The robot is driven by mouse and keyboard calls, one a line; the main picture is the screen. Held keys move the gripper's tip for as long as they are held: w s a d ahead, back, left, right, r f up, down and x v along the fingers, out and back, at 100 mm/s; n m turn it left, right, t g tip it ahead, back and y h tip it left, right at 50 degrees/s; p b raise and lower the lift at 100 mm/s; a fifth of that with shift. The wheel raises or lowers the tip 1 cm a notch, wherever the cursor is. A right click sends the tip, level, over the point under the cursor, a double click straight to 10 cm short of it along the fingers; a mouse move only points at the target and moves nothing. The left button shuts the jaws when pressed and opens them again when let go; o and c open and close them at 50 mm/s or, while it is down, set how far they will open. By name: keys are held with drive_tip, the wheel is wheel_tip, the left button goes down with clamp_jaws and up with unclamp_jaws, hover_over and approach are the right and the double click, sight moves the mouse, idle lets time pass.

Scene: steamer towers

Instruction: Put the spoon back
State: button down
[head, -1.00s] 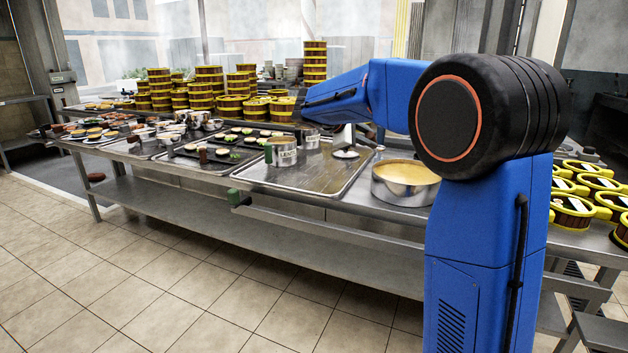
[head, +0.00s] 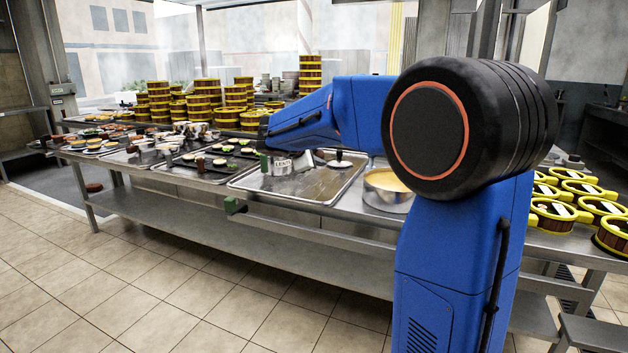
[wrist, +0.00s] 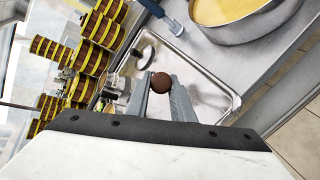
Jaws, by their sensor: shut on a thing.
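My gripper (wrist: 161,97) is over the metal tray (wrist: 212,92) in the wrist view. Its two fingers are shut on a round brown end, which looks like the end of the spoon's handle (wrist: 161,82). The rest of that thing is hidden, so I cannot tell its full shape or whether it touches the tray. A separate blue-handled utensil (wrist: 170,22) lies beside the pot in the wrist view.
A wide pot of yellow food (head: 388,203) stands right of the tray (head: 335,194). Bamboo steamer stacks (head: 207,97) fill the back. More steamers (head: 552,217) stand at right. The floor in front is clear.

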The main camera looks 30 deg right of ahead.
drive_tip(key=shift+f, duration=3.2)
drive_tip(key=c, duration=1.5)
unclamp_jaws()
drive_tip(key=shift+f, duration=0.15)
drive_tip(key=shift+c, duration=0.2)
